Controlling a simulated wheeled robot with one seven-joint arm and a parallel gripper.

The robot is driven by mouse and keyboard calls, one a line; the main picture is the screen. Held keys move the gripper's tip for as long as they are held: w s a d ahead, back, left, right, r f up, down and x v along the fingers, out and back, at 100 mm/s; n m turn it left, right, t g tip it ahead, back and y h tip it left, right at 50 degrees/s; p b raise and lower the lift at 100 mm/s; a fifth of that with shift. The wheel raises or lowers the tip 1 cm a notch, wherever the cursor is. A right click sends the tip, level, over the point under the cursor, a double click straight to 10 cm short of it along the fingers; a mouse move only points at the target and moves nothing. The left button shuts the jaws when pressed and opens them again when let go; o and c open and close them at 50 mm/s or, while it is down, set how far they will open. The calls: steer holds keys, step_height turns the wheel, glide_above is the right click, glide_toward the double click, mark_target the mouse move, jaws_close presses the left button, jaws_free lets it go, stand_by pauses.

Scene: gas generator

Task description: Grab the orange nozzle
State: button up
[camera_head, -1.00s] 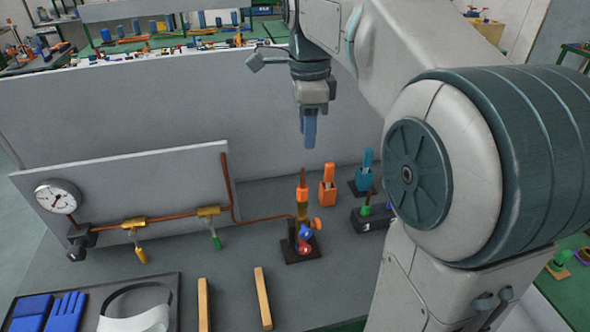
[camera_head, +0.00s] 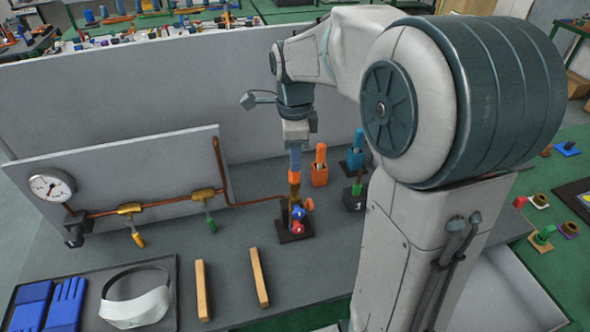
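The orange nozzle (camera_head: 294,178) stands upright on top of a brass torch body (camera_head: 295,200) with red and blue knobs, on a small dark base. My gripper (camera_head: 295,167) points straight down at it. Its blue fingers are seen nearly edge-on, right at the upper end of the nozzle, and hide its tip. I cannot tell whether the fingers touch the nozzle, or whether they are open or shut.
An orange holder (camera_head: 319,168) stands close on the right, with a blue holder (camera_head: 355,152) behind it. A copper pipe (camera_head: 250,204) runs left to a gauge (camera_head: 51,187). Two wooden bars (camera_head: 258,277) and a tray (camera_head: 174,300) lie in front.

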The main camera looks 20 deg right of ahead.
steer(key=shift+f, duration=0.95)
steer(key=shift+c, duration=0.3)
jaws_close()
